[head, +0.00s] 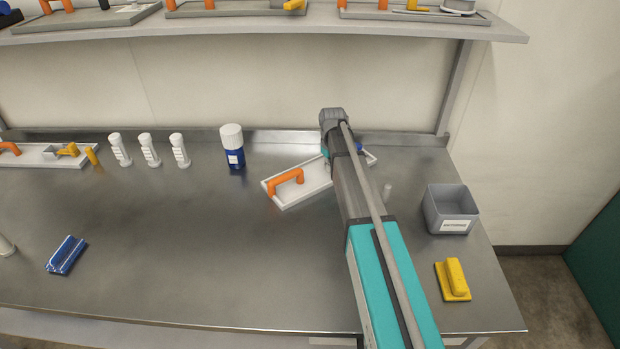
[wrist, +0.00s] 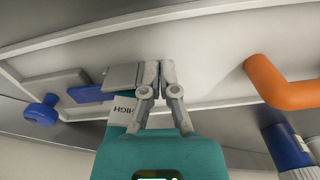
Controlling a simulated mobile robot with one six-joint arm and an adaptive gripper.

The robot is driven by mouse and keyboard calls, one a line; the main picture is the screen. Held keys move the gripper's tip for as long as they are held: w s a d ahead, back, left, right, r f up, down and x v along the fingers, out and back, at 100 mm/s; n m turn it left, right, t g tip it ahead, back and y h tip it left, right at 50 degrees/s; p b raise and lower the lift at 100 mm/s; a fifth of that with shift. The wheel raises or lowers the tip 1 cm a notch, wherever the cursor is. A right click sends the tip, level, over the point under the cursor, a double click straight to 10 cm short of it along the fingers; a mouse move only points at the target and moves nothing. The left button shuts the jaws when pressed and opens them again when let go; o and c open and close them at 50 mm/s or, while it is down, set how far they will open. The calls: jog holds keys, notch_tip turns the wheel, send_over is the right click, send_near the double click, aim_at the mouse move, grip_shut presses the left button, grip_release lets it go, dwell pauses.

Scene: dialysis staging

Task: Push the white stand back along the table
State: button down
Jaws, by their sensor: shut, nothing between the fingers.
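The white stand (head: 318,178) lies askew on the metal table, its right part mostly hidden behind my arm in the head view. It has an orange handle (head: 287,181) at its left end. In the wrist view the stand (wrist: 215,60) spans the picture, with the orange handle (wrist: 280,85) at right and a blue knob (wrist: 42,110) and blue part at left. My gripper (wrist: 158,66) is shut and empty, its fingertips over the stand's middle. I cannot tell whether they touch it. My arm hides the fingertips in the head view.
A blue bottle with a white cap (head: 232,147) stands left of the stand. A grey bin (head: 450,209) and a yellow block (head: 453,280) are at right. Several white vials stand farther left. A raised edge runs along the table's back. The front middle is clear.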

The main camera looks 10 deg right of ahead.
jog(key=shift+s+a+r+p, duration=0.65)
jog(key=shift+s+a+r, duration=0.05)
jog(key=shift+a, duration=0.25)
jog(key=shift+s+a+r+p, duration=0.65)
jog(key=shift+a+r, duration=0.05)
jog(key=shift+a, duration=0.25)
jog(key=shift+s, duration=0.1)
jog(key=s+r+m+p, duration=0.3)
jog(key=s, duration=2.1)
jog(key=shift+s+r+m, duration=0.2)
jog(key=shift+s+m, duration=0.2)
dwell(0.5)
